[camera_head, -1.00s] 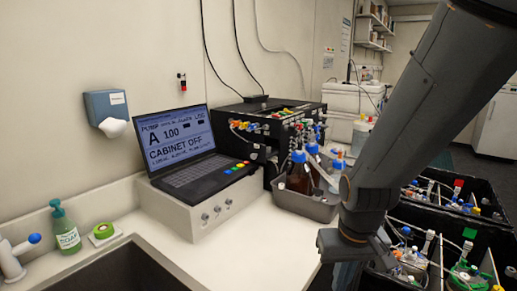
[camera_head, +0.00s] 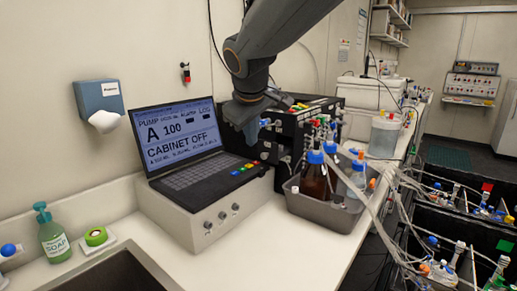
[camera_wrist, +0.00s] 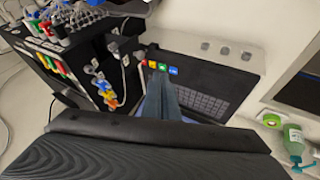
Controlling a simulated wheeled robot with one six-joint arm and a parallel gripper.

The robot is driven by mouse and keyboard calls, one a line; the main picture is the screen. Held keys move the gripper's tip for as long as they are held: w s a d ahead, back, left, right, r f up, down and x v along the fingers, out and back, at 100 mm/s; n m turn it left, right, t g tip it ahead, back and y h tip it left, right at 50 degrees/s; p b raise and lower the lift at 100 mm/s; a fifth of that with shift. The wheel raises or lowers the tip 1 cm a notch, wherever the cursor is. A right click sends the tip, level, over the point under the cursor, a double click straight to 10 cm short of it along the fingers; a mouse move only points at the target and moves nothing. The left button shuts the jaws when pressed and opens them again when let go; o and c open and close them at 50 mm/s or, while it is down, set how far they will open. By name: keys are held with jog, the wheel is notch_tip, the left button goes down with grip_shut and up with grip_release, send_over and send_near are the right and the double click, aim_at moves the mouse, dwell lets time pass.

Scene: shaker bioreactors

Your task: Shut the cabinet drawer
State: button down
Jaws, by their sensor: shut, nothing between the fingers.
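My gripper (camera_head: 250,128) hangs over the right side of the laptop keyboard, in front of the black pump unit. In the wrist view its fingers (camera_wrist: 161,92) are together and empty, above the laptop's coloured keys. The laptop (camera_head: 180,140) stands open on a pale box, and its screen reads "CABINET OFF". Black open-topped compartments (camera_head: 428,222) with bottles and tubes stand at the right, below the counter; they may be the cabinet drawer, but I cannot tell. No drawer front or handle is clearly visible.
A grey tray (camera_head: 325,210) with brown and clear bottles stands right of the laptop. The black pump unit (camera_head: 290,135) is close behind my gripper. Tubes (camera_head: 385,225) run from the counter to the compartments. Soap (camera_head: 52,235) and a sink (camera_head: 115,272) are at the front left.

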aim_at(277, 147)
jog(key=w+d+f+p, duration=0.2)
jog(key=w+f+p, duration=0.2)
jog(key=w+f, duration=0.4)
jog(key=shift+w+d, duration=0.2)
jog(key=shift+w, duration=0.1)
jog(key=shift+w+p, duration=0.1)
jog(key=shift+p, duration=0.2)
